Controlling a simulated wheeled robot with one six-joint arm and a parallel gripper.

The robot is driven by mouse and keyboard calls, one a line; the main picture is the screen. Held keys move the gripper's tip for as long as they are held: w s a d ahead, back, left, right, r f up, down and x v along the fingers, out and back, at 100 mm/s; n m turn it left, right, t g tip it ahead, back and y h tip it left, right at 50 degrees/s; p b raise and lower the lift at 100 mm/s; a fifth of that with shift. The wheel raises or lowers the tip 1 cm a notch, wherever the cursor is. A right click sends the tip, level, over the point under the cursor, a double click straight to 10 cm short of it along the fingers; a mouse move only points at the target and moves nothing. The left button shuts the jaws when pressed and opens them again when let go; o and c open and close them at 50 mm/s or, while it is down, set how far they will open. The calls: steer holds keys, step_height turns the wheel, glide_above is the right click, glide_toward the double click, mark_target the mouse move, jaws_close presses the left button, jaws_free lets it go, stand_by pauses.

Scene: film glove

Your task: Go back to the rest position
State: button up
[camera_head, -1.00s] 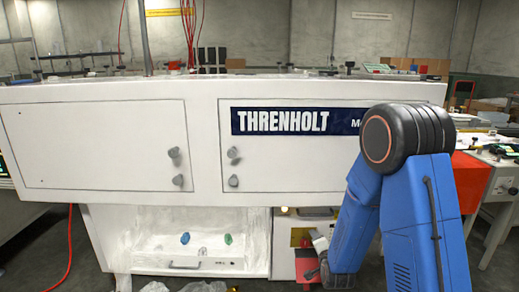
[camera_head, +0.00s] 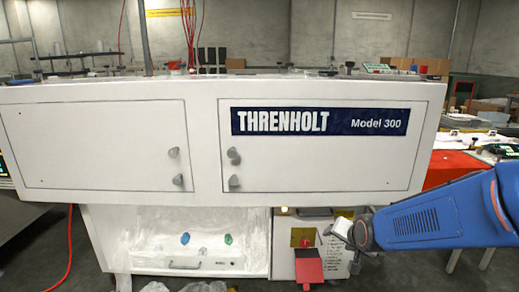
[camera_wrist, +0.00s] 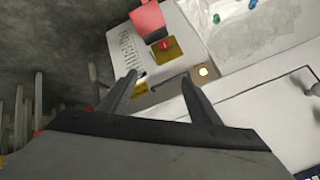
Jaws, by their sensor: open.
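My gripper (camera_wrist: 158,86) is open in the wrist view, with two dark fingers spread apart and nothing between them. In the head view my gripper (camera_head: 338,232) is at the end of my blue arm, which reaches in from the right edge. It is in front of the lower right part of the white machine (camera_head: 300,160), near the control panel (camera_head: 290,262). Whether it touches the panel cannot be told.
An open white bay (camera_head: 205,225) holds small blue and green items. A red-topped table (camera_head: 452,166) stands behind my arm. A red cable (camera_head: 65,260) hangs at the left.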

steer(key=s+d+r+n+g, duration=0.1)
steer(key=s+r+n+g, duration=0.1)
steer(key=s, duration=1.2)
steer(key=s+d+r+n+g, duration=0.2)
steer(key=s+r+n, duration=0.2)
steer(key=s, duration=0.9)
steer(key=shift+s+d+r+h, duration=0.2)
steer(key=shift+s+r+h, duration=0.15)
steer(key=shift+r, duration=0.4)
